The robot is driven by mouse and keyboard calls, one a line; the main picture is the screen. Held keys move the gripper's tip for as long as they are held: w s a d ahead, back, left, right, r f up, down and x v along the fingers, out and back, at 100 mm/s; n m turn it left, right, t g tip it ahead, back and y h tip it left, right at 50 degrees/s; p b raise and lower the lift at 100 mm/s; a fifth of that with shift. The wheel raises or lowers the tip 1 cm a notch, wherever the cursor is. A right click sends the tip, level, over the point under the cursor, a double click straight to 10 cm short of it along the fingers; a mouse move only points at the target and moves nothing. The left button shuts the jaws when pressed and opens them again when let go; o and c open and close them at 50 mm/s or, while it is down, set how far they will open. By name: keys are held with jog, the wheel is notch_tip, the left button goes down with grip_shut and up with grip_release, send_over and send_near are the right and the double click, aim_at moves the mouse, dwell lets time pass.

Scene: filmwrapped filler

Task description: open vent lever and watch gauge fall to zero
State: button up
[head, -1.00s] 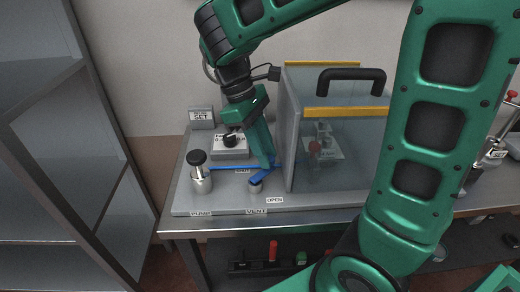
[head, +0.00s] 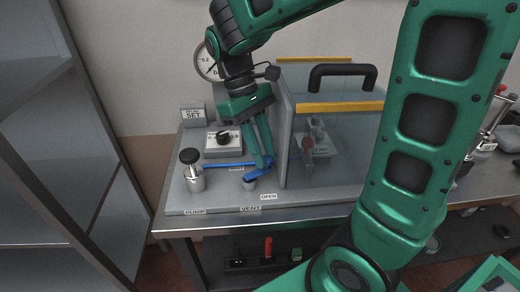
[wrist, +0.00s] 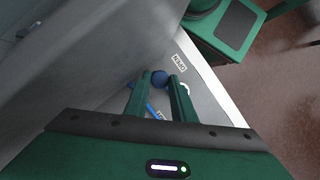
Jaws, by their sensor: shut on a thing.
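The blue vent lever (head: 257,172) sits on a short metal post on the grey base plate, angled back and right from its pivot. My gripper (head: 265,164) reaches down and is shut on its far end. In the wrist view the lever's round blue knob (wrist: 158,78) lies between the two fingertips. The OPEN label (head: 268,196) is in front and to the right of the lever; the VENT label (head: 250,208) is at the plate's front edge. The pressure gauge (head: 204,63) on the wall is partly hidden by my arm; a 0.2 mark shows, but I cannot read the needle.
A clear chamber (head: 335,150) with a black handle stands close right of the lever. A black-topped pump (head: 193,172) stands left, with a black-knobbed grey box (head: 222,141) behind. A grey shelf unit (head: 75,150) is at far left. The plate's front strip is clear.

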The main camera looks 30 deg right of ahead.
jog(key=o, duration=1)
jog(key=shift+w, duration=0.1)
